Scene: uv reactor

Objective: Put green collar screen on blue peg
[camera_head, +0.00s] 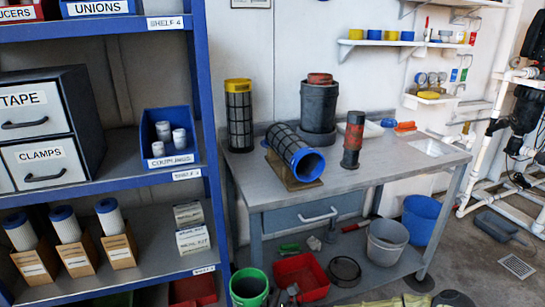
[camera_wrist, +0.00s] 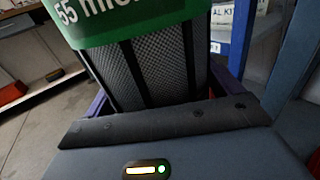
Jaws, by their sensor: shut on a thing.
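The green collar screen shows close up in the wrist view, with a green band (camera_wrist: 135,22) marked "55 micr…" above a dark mesh body (camera_wrist: 160,72) with black ribs. My gripper (camera_wrist: 165,88) is shut on this screen, around its mesh body below the collar. The lower end of the screen is hidden behind my gripper's dark body. I cannot make out a blue peg in either view.
On the workbench (camera_head: 400,165), a yellow-collar screen (camera_head: 239,115) stands upright and a blue-collar screen (camera_head: 300,155) lies tilted on a wooden cradle. A dark canister (camera_head: 318,105) and a red-black cylinder (camera_head: 353,140) stand there. A blue-framed shelf (camera_head: 205,80) is at left.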

